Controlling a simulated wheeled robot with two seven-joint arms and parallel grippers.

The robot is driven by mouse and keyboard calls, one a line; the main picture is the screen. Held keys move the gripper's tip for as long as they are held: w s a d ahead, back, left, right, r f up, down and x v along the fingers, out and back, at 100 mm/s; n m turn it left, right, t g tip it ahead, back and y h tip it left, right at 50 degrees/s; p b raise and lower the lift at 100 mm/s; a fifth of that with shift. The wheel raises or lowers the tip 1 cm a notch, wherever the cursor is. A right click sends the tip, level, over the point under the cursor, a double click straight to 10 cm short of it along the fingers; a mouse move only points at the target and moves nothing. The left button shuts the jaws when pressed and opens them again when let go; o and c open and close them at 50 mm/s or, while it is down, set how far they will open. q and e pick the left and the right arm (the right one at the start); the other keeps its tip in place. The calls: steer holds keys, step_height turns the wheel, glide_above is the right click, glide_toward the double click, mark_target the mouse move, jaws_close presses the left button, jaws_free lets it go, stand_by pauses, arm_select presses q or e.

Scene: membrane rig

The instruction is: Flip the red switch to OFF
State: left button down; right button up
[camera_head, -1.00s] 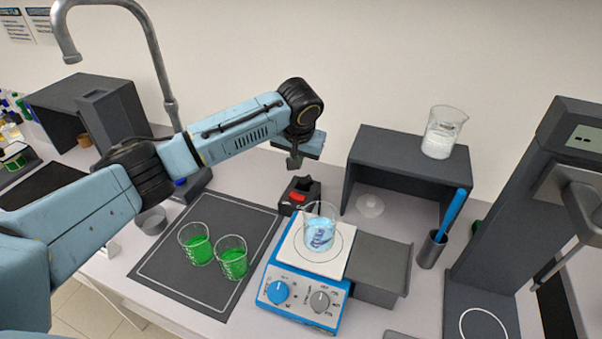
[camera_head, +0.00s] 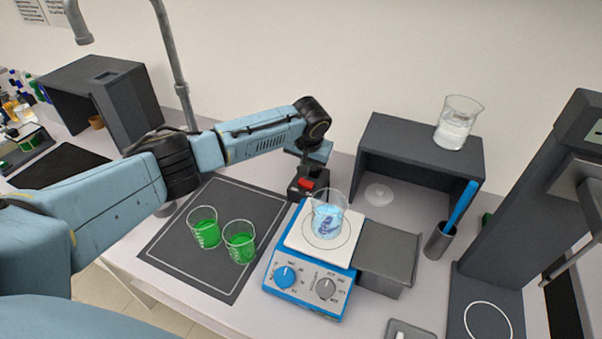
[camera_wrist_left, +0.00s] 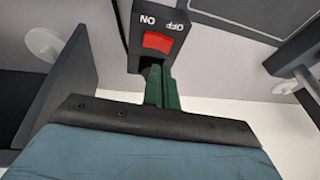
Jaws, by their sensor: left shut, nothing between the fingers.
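The red switch (camera_head: 307,184) is a rocker on a black box (camera_head: 300,193), behind the hotplate. In the left wrist view, the red rocker (camera_wrist_left: 158,42) shows close up, with upside-down ON and OFF labels beside it. My left gripper (camera_head: 312,166) is above the back of the box. In the wrist view its shut, empty green fingers (camera_wrist_left: 160,88) point at the box's edge just below the rocker; I cannot tell whether they touch. My right gripper is out of view.
The hotplate (camera_head: 322,240) carries a beaker of blue liquid (camera_head: 328,218) just in front of the switch box. Two green-filled beakers (camera_head: 206,232) stand on the dark mat (camera_head: 200,265) at left. A dark shelf (camera_head: 420,133) stands at right.

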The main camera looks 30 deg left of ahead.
mark_target(300, 179)
arm_select(q)
steer(key=f, duration=0.1)
steer(key=a+f, duration=0.1)
steer(key=f, duration=0.1)
steer(key=shift+a+f, duration=0.15)
steer(key=shift+f, duration=0.15)
steer(key=shift+a+f, duration=0.25)
steer(key=shift+f, duration=0.3)
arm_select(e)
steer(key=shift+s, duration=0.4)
arm_select(q)
steer(key=shift+a+f+h, duration=0.3)
steer(key=shift+f+h, duration=0.1)
steer(key=shift+f, duration=0.05)
steer(key=shift+r, duration=0.15)
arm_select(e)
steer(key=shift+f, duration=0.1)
arm_select(q)
steer(key=shift+d, duration=0.15)
steer(key=shift+w+d+r+p, duration=0.15)
steer(key=shift+d+p, duration=0.2)
steer(key=shift+d, duration=0.35)
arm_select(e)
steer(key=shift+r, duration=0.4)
